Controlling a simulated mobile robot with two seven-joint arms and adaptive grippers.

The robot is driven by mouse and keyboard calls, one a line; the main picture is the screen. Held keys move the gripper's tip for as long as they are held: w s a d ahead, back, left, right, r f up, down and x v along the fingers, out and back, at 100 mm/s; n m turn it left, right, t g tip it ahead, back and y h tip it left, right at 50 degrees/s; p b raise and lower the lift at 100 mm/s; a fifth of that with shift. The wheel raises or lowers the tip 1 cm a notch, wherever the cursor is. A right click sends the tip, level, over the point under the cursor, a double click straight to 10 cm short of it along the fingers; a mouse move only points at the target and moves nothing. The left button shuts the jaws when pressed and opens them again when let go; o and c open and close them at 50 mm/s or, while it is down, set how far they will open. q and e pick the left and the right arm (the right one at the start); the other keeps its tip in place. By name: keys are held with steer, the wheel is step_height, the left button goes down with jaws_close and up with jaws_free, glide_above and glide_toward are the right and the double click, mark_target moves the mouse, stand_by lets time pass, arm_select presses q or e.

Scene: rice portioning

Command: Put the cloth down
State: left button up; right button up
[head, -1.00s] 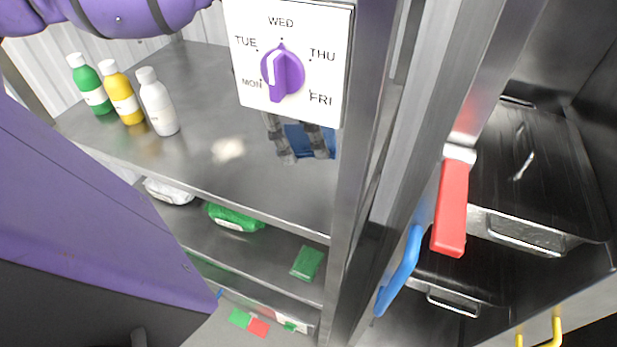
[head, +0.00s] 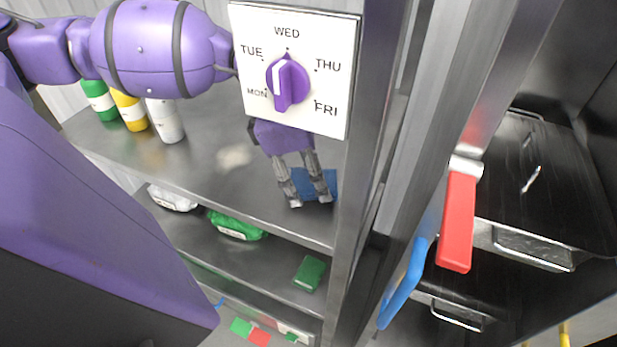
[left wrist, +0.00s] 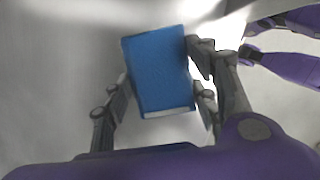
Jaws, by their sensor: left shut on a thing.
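The blue cloth (head: 304,180) is a flat, folded rectangle over the upper steel shelf, beside the upright post. My left gripper (head: 310,200) reaches down behind the day dial and is shut on the cloth, with a finger on either side. In the left wrist view the cloth (left wrist: 159,70) sits between the two fingers (left wrist: 160,98), slightly tilted, over a grey surface. I cannot tell whether the cloth touches the shelf. My right gripper is not in the head view.
The white day dial panel (head: 293,70) hangs in front of the left gripper. Green (head: 101,101), yellow (head: 131,112) and white (head: 166,121) bottles stand at left. A green pack (head: 237,225) and green block (head: 309,273) lie below. The upper shelf's middle (head: 215,175) is clear.

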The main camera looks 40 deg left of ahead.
arm_select(q)
steer(key=shift+w+f, duration=0.1)
steer(key=shift+f, duration=0.35)
